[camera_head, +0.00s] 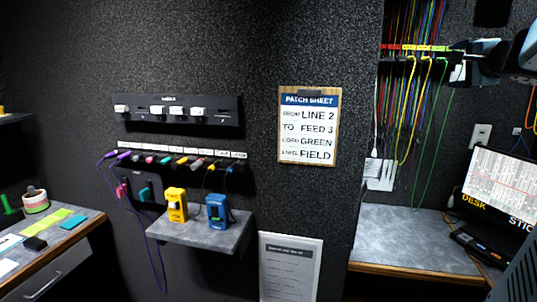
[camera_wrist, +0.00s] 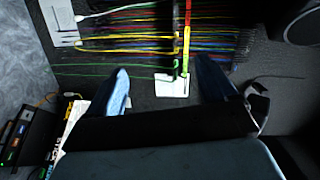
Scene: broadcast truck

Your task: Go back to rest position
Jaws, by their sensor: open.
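My gripper (camera_head: 466,56) is at the upper right of the head view, in front of the patch bay with its coloured cables. In the wrist view my gripper (camera_wrist: 163,73) is open, its two fingers wide apart with nothing held between them. Beyond the gap are a white plate (camera_wrist: 172,88) on the wall and the strip of coloured labels (camera_wrist: 187,38). The label strip also shows in the head view (camera_head: 412,48), just left of my fingers. Whether the fingers touch any cable cannot be told.
Yellow and green cables (camera_head: 423,85) hang over the grey counter (camera_head: 405,235). A monitor (camera_head: 502,190) stands at the right. A patch sheet (camera_head: 308,130) hangs on the dark wall. A small shelf (camera_head: 200,238) carries a yellow tester (camera_head: 176,205) and a blue tester (camera_head: 217,211).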

